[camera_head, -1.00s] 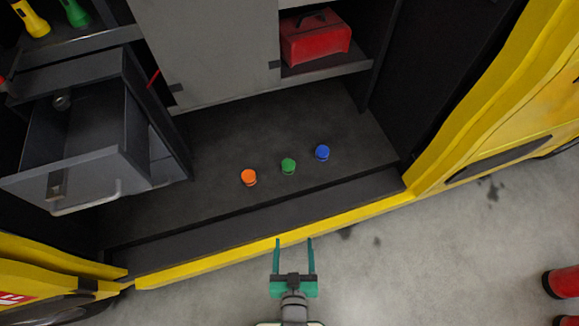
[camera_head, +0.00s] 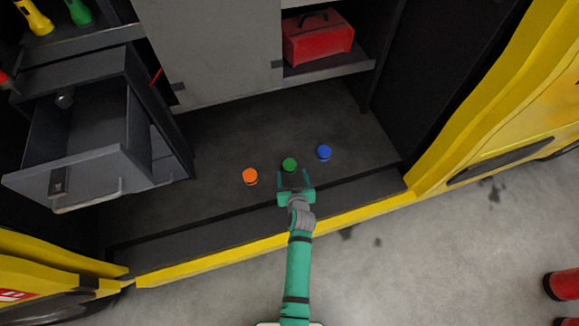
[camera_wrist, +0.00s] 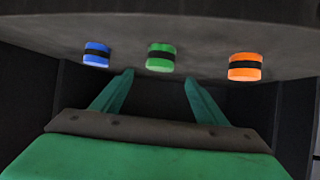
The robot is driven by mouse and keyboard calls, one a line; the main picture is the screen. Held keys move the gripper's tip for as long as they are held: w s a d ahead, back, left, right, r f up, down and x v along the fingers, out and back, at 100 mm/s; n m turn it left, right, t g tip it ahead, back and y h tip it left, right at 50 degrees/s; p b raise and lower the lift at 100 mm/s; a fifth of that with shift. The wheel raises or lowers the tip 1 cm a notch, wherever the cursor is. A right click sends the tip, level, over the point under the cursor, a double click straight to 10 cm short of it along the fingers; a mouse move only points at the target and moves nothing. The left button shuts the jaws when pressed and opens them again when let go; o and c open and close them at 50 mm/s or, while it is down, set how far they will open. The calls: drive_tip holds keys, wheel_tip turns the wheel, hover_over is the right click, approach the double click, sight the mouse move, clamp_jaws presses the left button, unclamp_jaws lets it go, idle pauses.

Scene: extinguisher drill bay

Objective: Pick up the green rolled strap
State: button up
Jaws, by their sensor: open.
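The green rolled strap (camera_head: 290,164) sits on the dark compartment floor between an orange rolled strap (camera_head: 250,176) and a blue rolled strap (camera_head: 324,152). My gripper (camera_head: 294,176) is open, its fingers pointing at the green strap from the front edge side. In the wrist view the green strap (camera_wrist: 161,57), with a dark band around it, lies beyond and between the fingertips of my gripper (camera_wrist: 158,78). The fingers hold nothing. The blue strap (camera_wrist: 97,54) and orange strap (camera_wrist: 245,67) stand to either side. I cannot tell whether a fingertip touches the green strap.
An open grey drawer (camera_head: 90,178) juts out at the left. A red toolbox (camera_head: 317,38) sits on a shelf above. A yellow sill (camera_head: 225,255) edges the compartment. The dark floor (camera_head: 225,130) behind the straps is clear.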

sight(290, 167)
drive_tip(key=x, duration=0.4)
drive_tip(key=shift+f+x, duration=0.15)
drive_tip(key=shift+x, duration=1.2)
drive_tip(key=shift+f+x, duration=0.15)
drive_tip(key=shift+x, duration=1.2)
drive_tip(key=shift+s, duration=0.15)
drive_tip(key=shift+a, duration=0.1)
drive_tip(key=c, duration=1.3)
